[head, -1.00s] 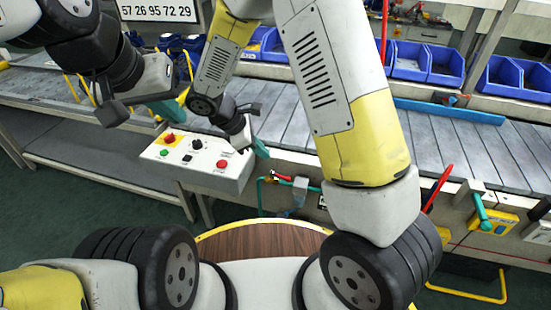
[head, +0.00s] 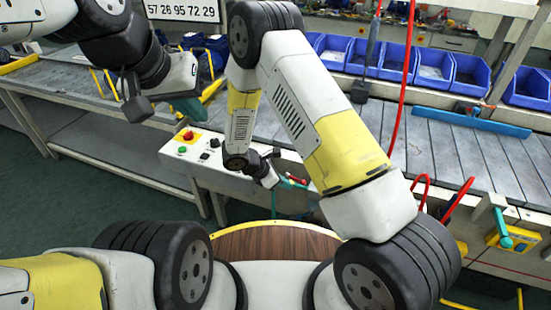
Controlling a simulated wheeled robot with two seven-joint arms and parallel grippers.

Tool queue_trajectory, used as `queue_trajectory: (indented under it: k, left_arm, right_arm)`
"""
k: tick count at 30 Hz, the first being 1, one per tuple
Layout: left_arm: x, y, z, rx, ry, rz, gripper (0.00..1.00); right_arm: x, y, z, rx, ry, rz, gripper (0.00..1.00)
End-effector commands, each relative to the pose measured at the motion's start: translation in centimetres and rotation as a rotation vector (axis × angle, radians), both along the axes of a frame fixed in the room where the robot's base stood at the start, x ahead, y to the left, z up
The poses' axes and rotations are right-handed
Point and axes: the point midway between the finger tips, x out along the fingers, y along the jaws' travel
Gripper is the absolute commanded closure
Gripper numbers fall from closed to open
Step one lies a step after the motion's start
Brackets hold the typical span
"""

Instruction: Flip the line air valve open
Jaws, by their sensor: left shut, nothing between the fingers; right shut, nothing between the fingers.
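A small valve with a red handle (head: 298,180) sits on the front of the conveyor frame, beside teal piping. The handle lies roughly along the frame, and my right wrist partly hides the valve. My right gripper (head: 283,184) is shut and empty, just left of the red handle. It overlaps the valve in this view, so I cannot tell whether it touches. My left gripper (head: 190,108) is shut and empty, above the conveyor at the left, away from the valve.
A control box (head: 203,160) with a red button on yellow stands left of the valve. Blue bins (head: 434,68) line the back of the conveyor (head: 430,140). A yellow device (head: 512,238) with a teal part is at the right. Red hoses (head: 403,90) hang at the right.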

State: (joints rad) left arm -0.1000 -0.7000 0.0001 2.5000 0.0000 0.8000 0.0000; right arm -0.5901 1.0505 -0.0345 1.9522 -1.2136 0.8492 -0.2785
Motion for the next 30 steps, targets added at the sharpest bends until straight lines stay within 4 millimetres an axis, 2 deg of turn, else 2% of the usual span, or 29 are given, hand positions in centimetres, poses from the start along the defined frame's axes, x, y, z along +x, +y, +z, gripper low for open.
queue_trajectory:
  k: [3,6,20,24,30]
  left_arm:
    - [0.0,0.0,0.0,0.0,0.0,0.0,1.0]
    - [0.0,0.0,0.0,0.0,0.0,0.0,1.0]
    - [0.0,0.0,0.0,0.0,0.0,0.0,1.0]
    - [0.0,0.0,0.0,0.0,0.0,0.0,1.0]
    - [0.0,0.0,0.0,0.0,0.0,0.0,1.0]
  right_arm:
    - [0.8,-1.8,-0.1,0.0,-0.002,-0.004,1.0]
    - [1.2,-2.6,-0.3,0.0,-0.002,-0.002,1.0]
    - [1.5,-3.2,-0.4,0.001,-0.002,-0.001,1.0]
    - [2.0,-4.2,-0.4,-0.001,-0.003,-0.001,1.0]
    - [2.0,-4.3,-0.4,0.0,0.0,-0.002,1.0]
